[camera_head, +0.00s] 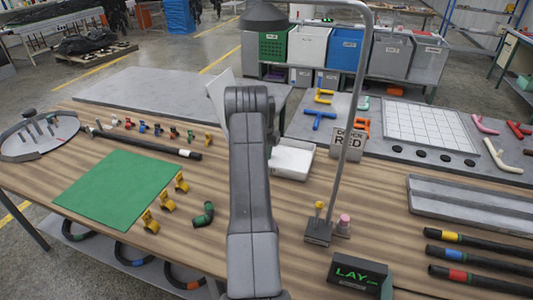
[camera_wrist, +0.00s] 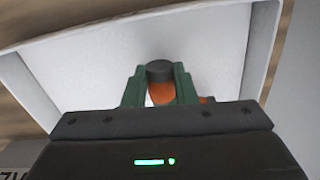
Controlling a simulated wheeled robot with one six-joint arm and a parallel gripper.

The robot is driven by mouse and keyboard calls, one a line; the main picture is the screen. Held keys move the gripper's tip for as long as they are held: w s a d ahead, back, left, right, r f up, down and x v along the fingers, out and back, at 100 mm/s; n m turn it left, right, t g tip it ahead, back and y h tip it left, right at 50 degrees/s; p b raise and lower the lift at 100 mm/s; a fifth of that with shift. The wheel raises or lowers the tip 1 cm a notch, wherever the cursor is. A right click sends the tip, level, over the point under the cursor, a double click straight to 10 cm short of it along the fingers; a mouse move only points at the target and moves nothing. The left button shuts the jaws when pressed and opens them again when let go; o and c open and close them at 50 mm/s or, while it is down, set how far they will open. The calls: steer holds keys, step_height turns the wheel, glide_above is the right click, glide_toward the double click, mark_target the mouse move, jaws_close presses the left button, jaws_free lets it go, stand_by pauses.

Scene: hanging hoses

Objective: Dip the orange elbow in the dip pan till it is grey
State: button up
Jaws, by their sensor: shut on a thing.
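My gripper (camera_wrist: 158,78) is shut on the orange elbow (camera_wrist: 160,94) between its green fingers in the wrist view. The elbow shows orange near the jaws, with a dark grey round end on the far side; I cannot tell whether that is a coating or a separate part. The white dip pan (camera_wrist: 88,62) lies below and around the elbow in this view, and its height over the pan floor is unclear. In the head view the dip pan (camera_head: 290,160) stands just right of my arm, partly hidden by it. My gripper and the held elbow are hidden there.
A green mat (camera_head: 118,190), yellow clips (camera_head: 166,203) and a green elbow (camera_head: 203,214) lie left. Dark hoses (camera_head: 480,262) lie front right.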

steer(key=shift+d, duration=0.1)
steer(key=shift+s+d+b, duration=0.25)
steer(key=shift+s+d, duration=0.4)
steer(key=shift+d, duration=0.85)
steer(key=shift+s+d+b, duration=0.3)
steer(key=shift+s+d, duration=0.35)
steer(key=shift+d, duration=0.9)
steer(key=shift+s+d+b, duration=0.25)
steer(key=shift+s+d, duration=0.4)
steer(key=shift+d, duration=0.85)
steer(key=shift+w+a, duration=0.65)
steer(key=shift+a, duration=0.9)
steer(key=shift+w+a, duration=0.65)
steer(key=shift+a, duration=0.9)
steer(key=shift+w+a, duration=0.65)
steer(key=shift+a, duration=0.9)
steer(key=shift+d, duration=0.1)
steer(key=shift+s+d+b, duration=0.2)
steer(key=shift+s+d, duration=0.45)
steer(key=shift+d, duration=0.85)
steer(key=shift+s+d+b, duration=0.25)
steer(key=shift+s+d, duration=0.4)
steer(key=shift+d, duration=0.9)
steer(key=shift+s+d+b, duration=0.2)
steer(key=shift+s+d, duration=0.45)
steer(key=shift+d, duration=0.85)
